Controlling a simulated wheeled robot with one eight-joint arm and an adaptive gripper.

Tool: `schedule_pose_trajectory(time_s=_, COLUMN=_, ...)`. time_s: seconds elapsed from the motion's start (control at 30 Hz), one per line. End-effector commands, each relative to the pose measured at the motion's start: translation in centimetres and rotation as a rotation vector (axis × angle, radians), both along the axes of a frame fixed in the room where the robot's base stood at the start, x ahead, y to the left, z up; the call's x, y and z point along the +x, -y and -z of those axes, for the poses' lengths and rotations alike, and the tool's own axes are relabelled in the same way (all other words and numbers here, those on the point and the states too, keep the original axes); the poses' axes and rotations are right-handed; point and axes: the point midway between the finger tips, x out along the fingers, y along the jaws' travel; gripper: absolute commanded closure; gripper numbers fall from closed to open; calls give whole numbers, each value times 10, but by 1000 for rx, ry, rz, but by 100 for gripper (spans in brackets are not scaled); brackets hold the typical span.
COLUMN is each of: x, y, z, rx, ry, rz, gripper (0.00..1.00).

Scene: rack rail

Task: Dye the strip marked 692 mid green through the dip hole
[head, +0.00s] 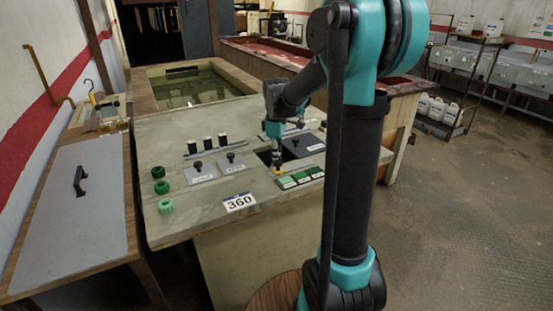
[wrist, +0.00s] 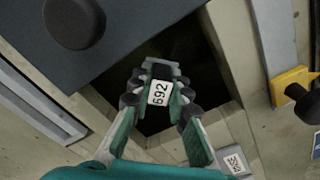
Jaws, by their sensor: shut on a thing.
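My gripper (wrist: 160,82) is shut on a strip whose white tag reads 692 (wrist: 159,93), in the wrist view. Behind it is the dark dip hole (wrist: 205,60), a square opening with a pale rim. The strip's body below the tag is hidden, so I cannot tell how deep it hangs. In the head view my gripper (head: 276,163) points down at the hole (head: 263,156) in the grey bench top (head: 180,225). Three green sample patches (head: 302,177), light to dark, lie in front of the hole.
A dark lid with a knob (head: 303,145) lies beside the hole. Two grey knobbed plates (head: 232,164) and a rack of black-topped pieces (head: 208,147) stand to the left. Three green round pieces (head: 160,187) line the left edge. A yellow piece with a black knob (wrist: 290,84) is near the hole.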

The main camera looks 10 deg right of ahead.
Motion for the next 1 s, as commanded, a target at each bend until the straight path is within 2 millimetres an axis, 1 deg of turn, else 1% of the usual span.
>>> schedule_pose_trajectory(time_s=0.13, x=0, y=0, z=-2, rx=0, ry=0, rz=0, gripper=100)
schedule_pose_trajectory(time_s=0.27, x=0, y=0, z=-10, rx=0, ry=0, rz=0, gripper=100)
schedule_pose_trajectory(time_s=1.0, x=0, y=0, z=-88, rx=0, ry=0, rz=0, gripper=100)
